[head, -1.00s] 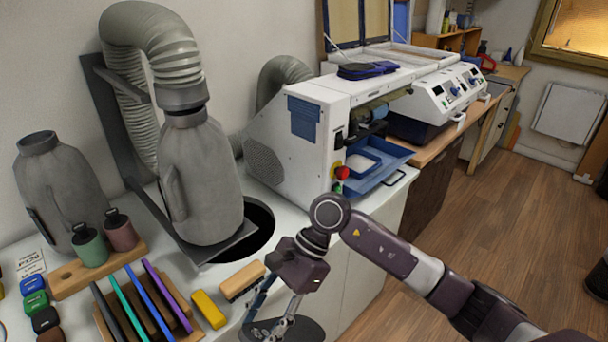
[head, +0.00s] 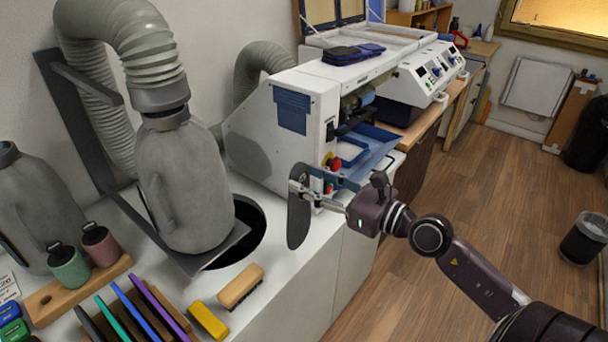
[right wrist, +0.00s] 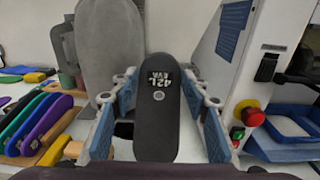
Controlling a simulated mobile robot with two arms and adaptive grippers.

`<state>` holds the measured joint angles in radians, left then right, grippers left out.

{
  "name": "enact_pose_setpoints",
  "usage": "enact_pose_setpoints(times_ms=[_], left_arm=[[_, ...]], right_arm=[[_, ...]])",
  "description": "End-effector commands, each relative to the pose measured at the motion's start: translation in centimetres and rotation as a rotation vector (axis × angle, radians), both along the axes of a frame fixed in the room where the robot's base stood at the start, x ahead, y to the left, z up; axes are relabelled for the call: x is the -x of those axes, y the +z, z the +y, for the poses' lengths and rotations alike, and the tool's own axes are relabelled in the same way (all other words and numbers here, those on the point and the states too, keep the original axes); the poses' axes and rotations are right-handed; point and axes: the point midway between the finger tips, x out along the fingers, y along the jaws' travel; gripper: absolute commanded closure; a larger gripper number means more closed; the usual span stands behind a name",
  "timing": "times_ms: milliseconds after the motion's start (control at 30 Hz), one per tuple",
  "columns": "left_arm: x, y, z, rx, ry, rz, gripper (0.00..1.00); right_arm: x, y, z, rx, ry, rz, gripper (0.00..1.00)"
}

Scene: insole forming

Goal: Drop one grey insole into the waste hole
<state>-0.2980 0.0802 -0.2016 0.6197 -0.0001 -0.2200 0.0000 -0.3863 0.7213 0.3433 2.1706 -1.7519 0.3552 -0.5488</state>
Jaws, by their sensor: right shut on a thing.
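A grey insole (head: 298,222) hangs upright from my right gripper (head: 304,194), which is shut on it near its upper end. The right wrist view shows the insole (right wrist: 157,128) between the two blue-padded fingers, with white lettering and a light round mark on it. The waste hole (head: 252,236) is the dark round opening in the white counter. The insole is to the right of the hole and apart from it, at about the counter's front edge. The hole's left part is hidden behind a grey plate and bottle-shaped body. My left gripper is not in view.
The grey bottle-shaped body (head: 183,185) under a ribbed hose stands beside the hole. A white machine (head: 290,118) with a blue tray (head: 368,155) is behind my gripper. A brush (head: 240,286) and yellow block (head: 208,320) lie in front of the hole.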

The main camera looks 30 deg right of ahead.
Motion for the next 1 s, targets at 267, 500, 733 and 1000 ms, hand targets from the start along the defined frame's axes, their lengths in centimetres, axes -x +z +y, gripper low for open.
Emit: enact_pose_setpoints(times_ms=[267,500,733,1000], left_arm=[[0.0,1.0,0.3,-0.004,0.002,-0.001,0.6],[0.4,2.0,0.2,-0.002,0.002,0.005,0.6],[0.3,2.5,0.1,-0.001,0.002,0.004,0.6],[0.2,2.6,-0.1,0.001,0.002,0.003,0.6]], right_arm=[[-1.5,0.6,-0.1,-0.007,-0.016,-0.011,0.81],[-4.2,0.3,0.9,-0.006,-0.015,-0.012,0.81],[-6.9,0.1,1.9,-0.006,-0.015,-0.011,0.81],[-9.9,-0.1,3.0,-0.004,-0.014,-0.01,0.81]])
